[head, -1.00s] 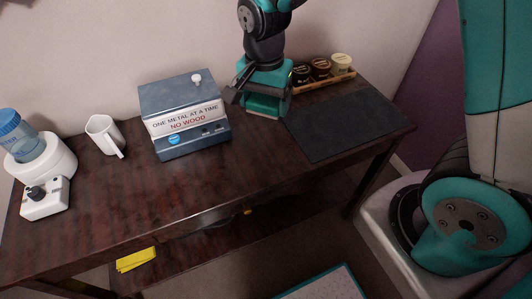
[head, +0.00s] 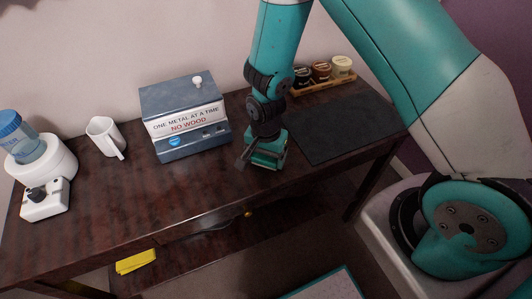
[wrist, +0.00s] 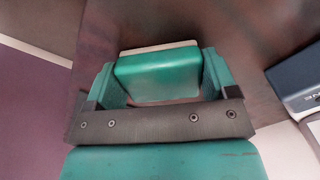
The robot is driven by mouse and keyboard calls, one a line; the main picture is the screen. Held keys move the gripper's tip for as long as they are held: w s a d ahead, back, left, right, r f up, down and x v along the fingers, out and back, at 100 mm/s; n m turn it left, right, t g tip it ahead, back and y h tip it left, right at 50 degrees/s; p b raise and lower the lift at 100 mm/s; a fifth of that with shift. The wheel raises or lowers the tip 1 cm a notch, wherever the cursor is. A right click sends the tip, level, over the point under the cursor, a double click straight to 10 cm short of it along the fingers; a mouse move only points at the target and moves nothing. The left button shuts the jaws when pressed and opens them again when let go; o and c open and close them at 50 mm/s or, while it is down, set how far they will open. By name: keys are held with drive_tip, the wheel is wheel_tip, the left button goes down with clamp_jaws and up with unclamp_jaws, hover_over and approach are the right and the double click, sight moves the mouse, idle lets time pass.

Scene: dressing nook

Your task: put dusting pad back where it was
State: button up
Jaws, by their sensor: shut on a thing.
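The dusting pad is a green block with a pale underside (wrist: 157,76). In the wrist view it sits between the two fingers of my gripper (wrist: 161,68), which is shut on it. In the head view my gripper (head: 262,160) is over the dark wooden table (head: 150,205), right of the grey box and left of the dark mat. The pad shows there only as a small green piece with a pale edge at the gripper's lower end. I cannot tell whether it touches the tabletop.
A dark mat (head: 340,130) and a wooden tray of jars (head: 325,82) lie right. A yellow cloth (head: 136,261) is on the lower shelf.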

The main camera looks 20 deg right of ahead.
drive_tip(key=shift+f, duration=0.2)
drive_tip(key=o, duration=0.8)
drive_tip(key=shift+c, duration=0.2)
wheel_tip(320, 180, up, 12)
drive_tip(key=s+a+r+n+y, duration=0.2)
drive_tip(key=s+r+n, duration=0.6)
drive_tip(key=s+r, duration=0.1)
drive_tip(key=s+a+r+n+y, duration=0.2)
drive_tip(key=s+r+n, duration=0.6)
drive_tip(key=s+r, duration=0.1)
drive_tip(key=shift+r, duration=0.65)
